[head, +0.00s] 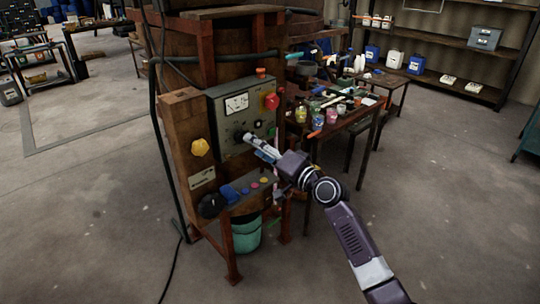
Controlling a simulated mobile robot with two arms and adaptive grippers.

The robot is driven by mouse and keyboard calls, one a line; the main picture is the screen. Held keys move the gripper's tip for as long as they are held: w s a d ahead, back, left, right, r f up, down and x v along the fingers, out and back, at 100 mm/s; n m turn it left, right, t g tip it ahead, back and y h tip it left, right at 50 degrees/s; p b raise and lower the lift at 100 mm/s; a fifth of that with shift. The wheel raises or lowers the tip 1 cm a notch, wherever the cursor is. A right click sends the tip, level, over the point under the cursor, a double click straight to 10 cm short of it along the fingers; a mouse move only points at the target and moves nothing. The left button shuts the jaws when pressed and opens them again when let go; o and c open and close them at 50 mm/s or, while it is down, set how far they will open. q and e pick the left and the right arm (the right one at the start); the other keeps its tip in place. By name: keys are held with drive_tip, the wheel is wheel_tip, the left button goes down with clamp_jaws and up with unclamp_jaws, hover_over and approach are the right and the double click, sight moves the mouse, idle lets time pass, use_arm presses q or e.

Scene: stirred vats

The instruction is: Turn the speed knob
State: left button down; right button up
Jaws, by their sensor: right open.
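A grey control panel (225,112) with a white dial gauge (236,104) and a red button (271,101) is mounted on the wooden stand. A small dark knob (239,134), which looks like the speed knob, sits on the panel below the gauge. My right gripper (249,139) reaches in from the lower right with its fingertips at the knob. It is open, but I cannot tell whether the fingers touch the knob or surround it. My left gripper is out of view.
A teal bucket (247,236) stands below. A table with bottles (345,122) is behind right. The floor in front is clear.

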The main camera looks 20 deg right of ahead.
drive_tip(key=v, duration=0.6)
idle(0.3)
wheel_tip(320, 180, down, 25)
drive_tip(key=s+d+g+h, duration=0.2)
drive_tip(key=s+g+h, duration=0.1)
drive_tip(key=g, duration=0.1)
drive_tip(key=s+f+n+g+h, duration=0.1)
drive_tip(key=s+f+g, duration=0.1)
drive_tip(key=s+f, duration=0.7)
drive_tip(key=s+f+n+g+h, duration=0.15)
drive_tip(key=s+f, duration=0.25)
drive_tip(key=f, duration=1)
drive_tip(key=s+a+f+n+g, duration=0.1)
drive_tip(key=s+f+n+g, duration=0.15)
drive_tip(key=s+f, duration=0.6)
drive_tip(key=s+a+f+n+g, duration=0.1)
drive_tip(key=s+f+g, duration=0.35)
drive_tip(key=s, duration=0.75)
drive_tip(key=s+a+f+n, duration=0.1)
drive_tip(key=s+f, duration=0.3)
drive_tip(key=s, duration=0.7)
drive_tip(key=s+a+f+n+g, duration=0.1)
drive_tip(key=s+a+f+n, duration=0.1)
drive_tip(key=s, duration=0.8)
drive_tip(key=shift+s+a+f+n+h, duration=0.25)
drive_tip(key=shift+s+f+n+h, duration=0.15)
drive_tip(key=shift+f+n, duration=0.45)
drive_tip(key=shift+f+m+g, duration=0.1)
drive_tip(key=shift+m+g, duration=0.15)
